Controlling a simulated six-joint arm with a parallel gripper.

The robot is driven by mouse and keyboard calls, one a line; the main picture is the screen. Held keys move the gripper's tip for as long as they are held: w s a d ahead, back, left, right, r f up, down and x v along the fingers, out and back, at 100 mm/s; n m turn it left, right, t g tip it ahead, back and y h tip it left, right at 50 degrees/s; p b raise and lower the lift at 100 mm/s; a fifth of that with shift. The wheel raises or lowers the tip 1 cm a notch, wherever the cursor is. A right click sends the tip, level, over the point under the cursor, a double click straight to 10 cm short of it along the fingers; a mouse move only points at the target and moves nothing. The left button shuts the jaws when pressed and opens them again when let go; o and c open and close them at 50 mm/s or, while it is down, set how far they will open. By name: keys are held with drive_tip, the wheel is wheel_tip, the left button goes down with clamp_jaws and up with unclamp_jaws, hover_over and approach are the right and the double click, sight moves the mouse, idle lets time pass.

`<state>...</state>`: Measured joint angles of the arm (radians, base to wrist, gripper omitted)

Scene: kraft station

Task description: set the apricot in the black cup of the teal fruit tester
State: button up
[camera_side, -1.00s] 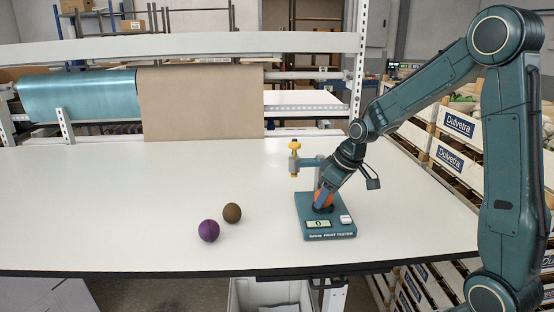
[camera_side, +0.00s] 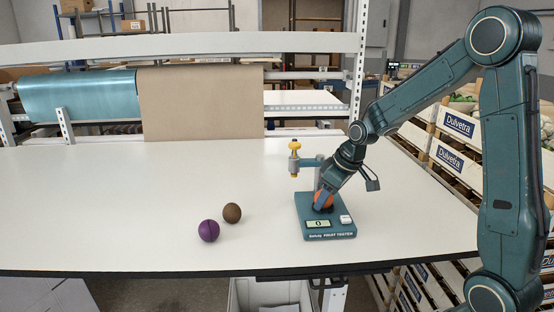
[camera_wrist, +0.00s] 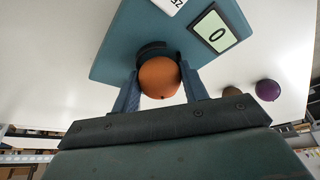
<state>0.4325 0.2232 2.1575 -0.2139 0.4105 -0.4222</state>
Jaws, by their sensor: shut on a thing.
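The orange apricot (camera_side: 323,199) is at the black cup (camera_side: 322,208) of the teal fruit tester (camera_side: 328,229). In the wrist view the apricot (camera_wrist: 159,77) sits between the two fingers of my gripper (camera_wrist: 160,88), with the dark cup rim (camera_wrist: 152,49) just beyond it. My gripper (camera_side: 323,195) is shut on the apricot, reaching down from the upper right. I cannot tell whether the apricot rests fully on the cup's bottom. The tester's display (camera_side: 318,224) reads 0.
A purple fruit (camera_side: 209,231) and a brown round fruit (camera_side: 232,213) lie on the white table (camera_side: 110,210) left of the tester. The table's left side is clear.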

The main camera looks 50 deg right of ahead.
drive_tip(key=shift+f, duration=0.1)
drive_tip(key=o, duration=1.1)
drive_tip(key=shift+c, duration=0.2)
drive_tip(key=shift+r, duration=4)
drive_tip(key=shift+r, duration=0.1)
